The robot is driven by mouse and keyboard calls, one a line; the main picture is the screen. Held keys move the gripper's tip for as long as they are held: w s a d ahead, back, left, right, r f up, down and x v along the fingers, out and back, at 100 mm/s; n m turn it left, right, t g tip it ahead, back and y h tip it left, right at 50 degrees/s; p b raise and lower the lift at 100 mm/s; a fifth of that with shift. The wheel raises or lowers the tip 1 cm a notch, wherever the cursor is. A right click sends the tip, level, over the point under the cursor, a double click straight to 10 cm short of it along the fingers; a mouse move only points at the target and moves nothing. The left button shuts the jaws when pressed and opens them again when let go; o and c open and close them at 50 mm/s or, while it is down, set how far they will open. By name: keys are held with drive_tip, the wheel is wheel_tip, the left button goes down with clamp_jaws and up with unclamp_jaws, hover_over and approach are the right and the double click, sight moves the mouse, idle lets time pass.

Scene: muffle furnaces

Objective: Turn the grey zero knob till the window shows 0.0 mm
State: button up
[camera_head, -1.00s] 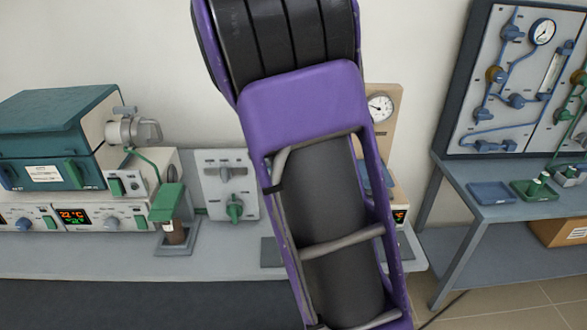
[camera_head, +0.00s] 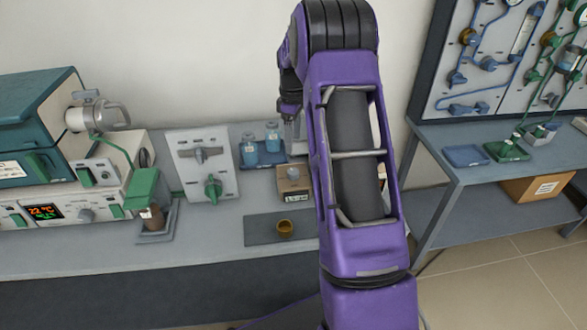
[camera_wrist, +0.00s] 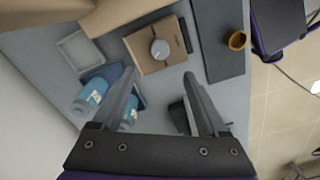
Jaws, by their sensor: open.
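The grey round knob (camera_wrist: 160,49) sits on top of a small tan box (camera_wrist: 148,65) in the wrist view. The same box (camera_head: 293,186) stands on the bench in the head view, and the knob is small on its top there. I cannot read any 0.0 mm window in either view. My gripper (camera_wrist: 159,76) is open and empty, its two fingers pointing toward the box, with the knob showing between and beyond the tips. In the head view my gripper (camera_head: 297,128) is above the box, partly hidden by my arm.
Blue-labelled bottles (camera_head: 260,148) stand on a tray left of and behind the box. A dark mat (camera_head: 262,230) with a small brass-coloured cup (camera_head: 285,228) lies in front. A grey panel with a green knob (camera_head: 213,188) and a furnace (camera_head: 50,150) are to the left.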

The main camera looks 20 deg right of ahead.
sight(293, 171)
wheel_tip(293, 171, down, 12)
drive_tip(key=shift+r, duration=0.15)
drive_tip(key=shift+c, duration=0.3)
clamp_jaws()
